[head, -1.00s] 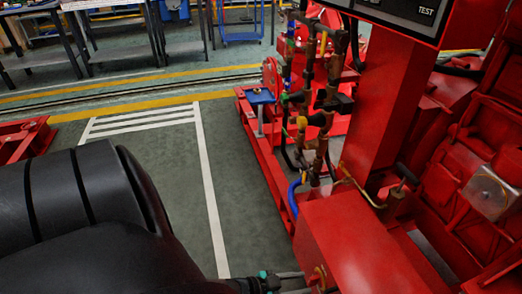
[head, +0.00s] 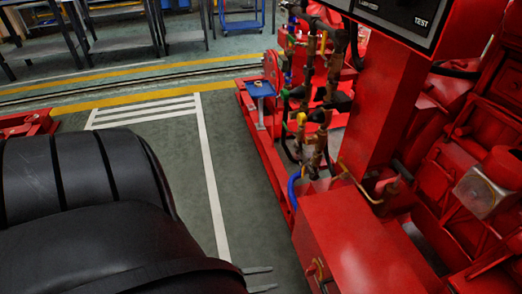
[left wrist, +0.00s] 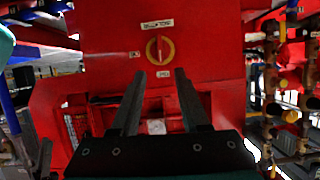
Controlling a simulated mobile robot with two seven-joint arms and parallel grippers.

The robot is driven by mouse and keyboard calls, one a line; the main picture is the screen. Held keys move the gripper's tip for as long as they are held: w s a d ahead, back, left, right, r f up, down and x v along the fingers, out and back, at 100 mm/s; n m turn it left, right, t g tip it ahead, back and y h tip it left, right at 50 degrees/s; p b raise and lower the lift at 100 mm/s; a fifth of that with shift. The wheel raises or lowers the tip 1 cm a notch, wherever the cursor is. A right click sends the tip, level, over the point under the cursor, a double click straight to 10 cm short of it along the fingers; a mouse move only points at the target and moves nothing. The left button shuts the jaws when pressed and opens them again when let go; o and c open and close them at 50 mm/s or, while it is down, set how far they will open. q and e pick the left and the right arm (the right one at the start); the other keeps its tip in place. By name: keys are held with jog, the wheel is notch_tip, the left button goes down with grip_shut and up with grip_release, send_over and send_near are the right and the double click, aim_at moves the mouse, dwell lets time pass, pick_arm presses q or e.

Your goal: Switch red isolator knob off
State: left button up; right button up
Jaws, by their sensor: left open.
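The red isolator knob (left wrist: 160,50) sits on a round yellow plate on a red panel in the left wrist view. Its red handle looks roughly upright in that picture. In the head view the knob (head: 318,270) shows small and edge-on, on the left side of the red box. My left gripper (head: 274,278) is open and empty, to the left of the knob and apart from it. In the left wrist view the two fingers (left wrist: 160,76) are spread, with the knob beyond their tips and roughly centred between them. My right gripper is not in view.
A white label (left wrist: 157,24) and smaller labels surround the knob. Pipes and valves (head: 310,110) stand behind the red box (head: 365,235). A red engine (head: 480,150) lies to the right. The green floor (head: 170,170) to the left is clear.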

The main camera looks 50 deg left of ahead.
pick_arm(q)
jog(key=shift+v, duration=0.75)
